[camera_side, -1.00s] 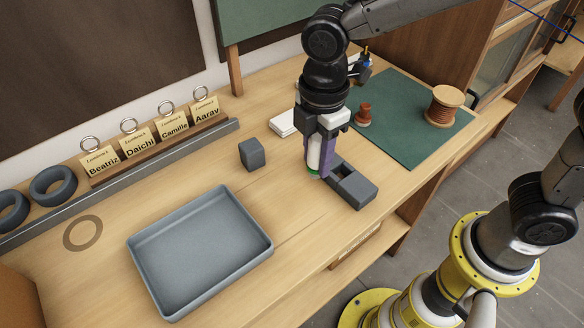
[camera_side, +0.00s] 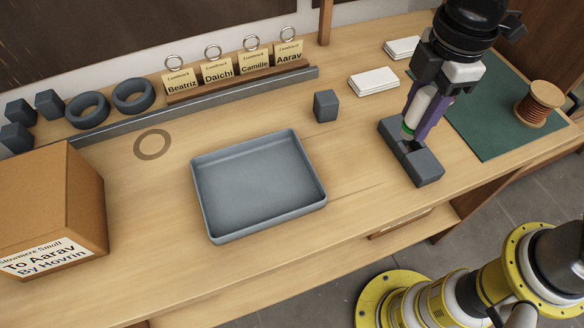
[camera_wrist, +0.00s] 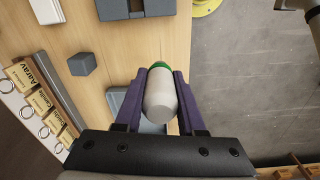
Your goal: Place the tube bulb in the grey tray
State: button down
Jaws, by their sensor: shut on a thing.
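The tube bulb is a white cylinder with a green band near one end. It shows in the wrist view (camera_wrist: 161,97) between the two purple fingers and in the side view (camera_side: 416,108), tilted. My gripper (camera_side: 414,122) is shut on it, above the dark grey slotted block; it also shows in the wrist view (camera_wrist: 160,88). The grey tray (camera_side: 204,218) lies empty on the bench, left of my gripper in the side view. In the wrist view, part of the tray (camera_wrist: 117,100) shows behind the fingers, mostly hidden.
The slotted block (camera_side: 425,168) lies below my gripper. A small grey block (camera_side: 326,106) stands between it and the tray. White cards (camera_side: 373,83) lie behind. A green mat (camera_side: 490,125) with a copper spool (camera_side: 538,103) is at right, a cardboard box (camera_side: 60,205) at left.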

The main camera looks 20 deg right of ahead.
jog(key=w+a, duration=0.2)
jog(key=a, duration=0.7)
jog(key=n, duration=0.2)
send_near(251, 188)
jog(key=shift+s+d+f, duration=0.1)
jog(key=shift+s+d, duration=0.2)
jog(key=shift+d, duration=0.05)
jog(key=shift+w+a+f, duration=0.35)
jog(key=shift+a+f, duration=0.05)
jog(key=shift+f, duration=0.15)
jog(key=shift+a+f, duration=0.1)
jog(key=shift+f, duration=1.55)
jog(key=c, duration=0.5)
grip_release()
jog(key=shift+f, duration=0.15)
